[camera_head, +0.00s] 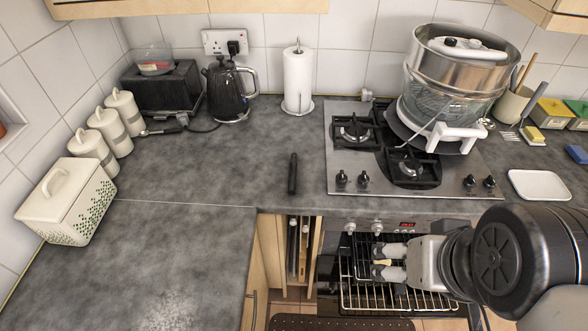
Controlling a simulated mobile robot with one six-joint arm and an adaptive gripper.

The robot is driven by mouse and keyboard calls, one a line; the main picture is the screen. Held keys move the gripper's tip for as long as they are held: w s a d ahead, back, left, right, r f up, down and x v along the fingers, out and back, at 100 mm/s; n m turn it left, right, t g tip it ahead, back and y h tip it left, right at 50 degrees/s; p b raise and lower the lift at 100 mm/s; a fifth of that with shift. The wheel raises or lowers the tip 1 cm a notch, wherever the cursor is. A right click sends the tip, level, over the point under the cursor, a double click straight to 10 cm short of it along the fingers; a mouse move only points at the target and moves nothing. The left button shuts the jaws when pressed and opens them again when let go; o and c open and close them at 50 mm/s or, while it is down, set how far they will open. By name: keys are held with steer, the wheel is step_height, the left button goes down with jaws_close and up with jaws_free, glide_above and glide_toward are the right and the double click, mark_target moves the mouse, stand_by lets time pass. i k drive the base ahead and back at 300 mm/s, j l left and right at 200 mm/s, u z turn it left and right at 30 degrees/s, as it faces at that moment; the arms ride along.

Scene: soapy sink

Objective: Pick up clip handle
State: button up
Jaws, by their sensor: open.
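A slim black handle (292,174), which looks like the clip handle, lies on the grey worktop just left of the hob, its length running from back to front. Nothing covers it. My gripper (376,262) is at the lower right, with its grey fingertips pointing left. It is open, its two fingers apart. In the picture it appears over the open oven's racks, below and to the right of the handle, and does not touch it.
The hob (350,184) bears a large steel and glass steamer (455,75). A paper towel roll (298,80) and black kettle (227,92) stand behind. Oven racks (355,298) extend below the counter edge. The worktop (210,175) left of the handle is clear.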

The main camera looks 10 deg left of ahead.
mark_target(293, 163)
steer(key=z, duration=0.55)
steer(key=i+j+u, duration=0.5)
steer(key=i+u, duration=0.25)
